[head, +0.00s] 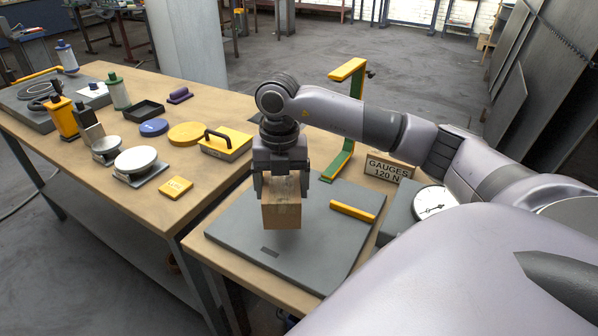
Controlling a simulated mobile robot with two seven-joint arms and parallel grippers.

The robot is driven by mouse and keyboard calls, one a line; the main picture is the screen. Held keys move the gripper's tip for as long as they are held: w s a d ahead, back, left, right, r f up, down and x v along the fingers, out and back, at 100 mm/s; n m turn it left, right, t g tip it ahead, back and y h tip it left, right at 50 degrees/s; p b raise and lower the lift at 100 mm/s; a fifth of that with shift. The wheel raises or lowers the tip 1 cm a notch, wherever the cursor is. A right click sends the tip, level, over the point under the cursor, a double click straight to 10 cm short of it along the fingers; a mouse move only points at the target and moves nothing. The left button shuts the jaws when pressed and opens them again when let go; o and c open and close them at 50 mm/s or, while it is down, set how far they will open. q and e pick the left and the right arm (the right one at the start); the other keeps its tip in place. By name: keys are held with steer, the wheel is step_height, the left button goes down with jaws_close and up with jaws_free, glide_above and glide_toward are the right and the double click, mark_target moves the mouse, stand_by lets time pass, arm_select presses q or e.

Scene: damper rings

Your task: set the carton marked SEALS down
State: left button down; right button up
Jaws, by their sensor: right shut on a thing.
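My right gripper (283,186) is shut on a small brown carton (282,213), with a finger on either side of its upper part. Any marking on the carton is too small to read. The carton is upright over the grey plate (235,228) on the near bench. A soft shadow lies below it, and it appears to be a little above the plate. My left gripper is not in view.
A yellow bar (353,211) lies on the plate right of the carton. A green and yellow bracket (341,163) stands behind. A box marked GAUGES 120 N (388,168) and a dial gauge (434,203) are at right. A yellow handled block (225,143) is on the left bench.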

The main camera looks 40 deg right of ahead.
steer(key=m, duration=0.1)
steer(key=d+m, duration=0.1)
steer(key=m, duration=0.1)
steer(key=shift+d+r+m, duration=0.1)
steer(key=shift+r+m, duration=0.05)
steer(key=shift+m, duration=0.15)
steer(key=m, duration=0.1)
steer(key=d+m, duration=0.1)
steer(key=m, duration=0.3)
steer(key=shift+w+d, duration=0.1)
steer(key=shift+d, duration=0.15)
steer(key=m, duration=0.2)
steer(key=d+m, duration=0.1)
steer(key=m, duration=0.1)
steer(key=d+m, duration=0.1)
steer(key=m, duration=0.1)
steer(key=shift+r+m, duration=0.15)
steer(key=shift+m, duration=0.25)
step_height(320, 180, down, 4)
steer(key=shift+f+b, duration=0.25)
steer(key=shift+b, duration=0.95)
steer(key=shift+f, duration=0.3)
steer(key=shift+f, duration=0.15)
steer(key=shift+f+b, duration=0.5)
steer(key=shift+f, duration=0.05)
